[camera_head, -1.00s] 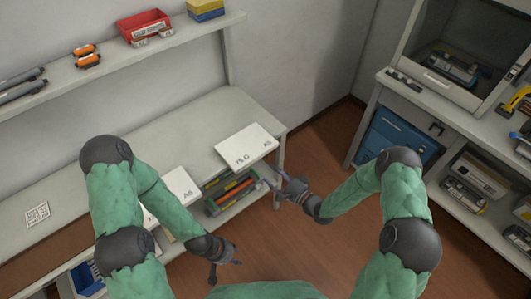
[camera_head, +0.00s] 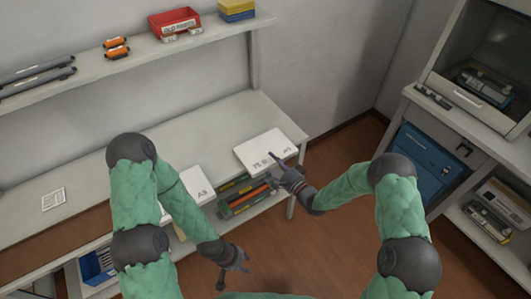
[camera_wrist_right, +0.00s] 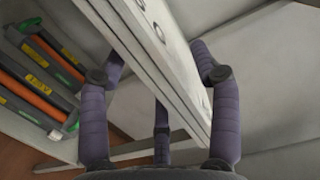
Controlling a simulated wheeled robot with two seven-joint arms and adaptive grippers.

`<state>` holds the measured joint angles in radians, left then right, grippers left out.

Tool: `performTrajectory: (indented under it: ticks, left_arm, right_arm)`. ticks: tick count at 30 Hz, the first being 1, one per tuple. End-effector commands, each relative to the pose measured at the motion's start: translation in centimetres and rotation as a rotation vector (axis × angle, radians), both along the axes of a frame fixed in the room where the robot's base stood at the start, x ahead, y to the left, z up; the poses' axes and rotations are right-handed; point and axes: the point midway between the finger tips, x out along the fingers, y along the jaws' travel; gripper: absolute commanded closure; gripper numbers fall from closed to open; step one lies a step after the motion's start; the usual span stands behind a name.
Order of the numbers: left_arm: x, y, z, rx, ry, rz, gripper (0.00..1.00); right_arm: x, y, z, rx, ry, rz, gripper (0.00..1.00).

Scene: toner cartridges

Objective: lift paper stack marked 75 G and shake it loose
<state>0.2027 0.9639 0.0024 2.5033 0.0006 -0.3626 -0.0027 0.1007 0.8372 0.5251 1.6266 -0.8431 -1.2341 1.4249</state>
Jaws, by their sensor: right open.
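The paper stack marked 75 G (camera_head: 268,145) is a white slab lying at the right end of the bench. Some of its lettering is partly covered by my right gripper (camera_head: 273,172). In the right wrist view, my right gripper (camera_wrist_right: 160,105) is open, with fingers on both sides of the stack's edge (camera_wrist_right: 150,60); contact is unclear. My left gripper (camera_head: 234,279) hangs in front of the bench, away from the stack, with its fingers apart and nothing between them.
Another white stack marked A3 (camera_head: 190,190) lies left on the bench, partly behind my left arm. Cartridges (camera_head: 240,190) sit on the shelf below. A wall shelf holds a red bin (camera_head: 174,22). A blue cabinet (camera_head: 420,160) stands right. Bare bench (camera_head: 215,130) lies behind the stacks.

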Motion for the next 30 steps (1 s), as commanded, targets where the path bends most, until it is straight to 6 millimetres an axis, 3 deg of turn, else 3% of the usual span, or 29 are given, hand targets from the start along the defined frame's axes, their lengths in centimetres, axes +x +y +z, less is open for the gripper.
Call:
performTrajectory:
  ticks: [9, 15, 16, 26, 30]
  left_arm:
    - [0.0, 0.0, -0.1, 0.000, 0.000, 0.000, 0.60]
    - [0.0, 0.0, -0.1, 0.000, 0.000, 0.000, 0.60]
    - [0.0, 0.0, -0.1, 0.000, 0.000, 0.000, 0.60]
    - [0.0, 0.0, 0.1, 0.000, 0.000, 0.000, 0.60]
    - [0.0, 0.0, 0.8, 0.000, 0.000, 0.000, 0.60]
  right_arm:
    - [0.4, 0.3, 0.0, 0.000, 0.000, -0.001, 0.39]
    - [0.4, 0.3, 0.0, 0.000, 0.000, -0.001, 0.96]
    - [0.4, 0.3, 0.0, 0.000, 0.000, -0.001, 1.00]
    - [0.4, 0.2, 0.5, 0.000, -0.005, -0.002, 1.00]
    - [0.5, 0.2, 1.9, 0.000, -0.006, -0.001, 1.00]
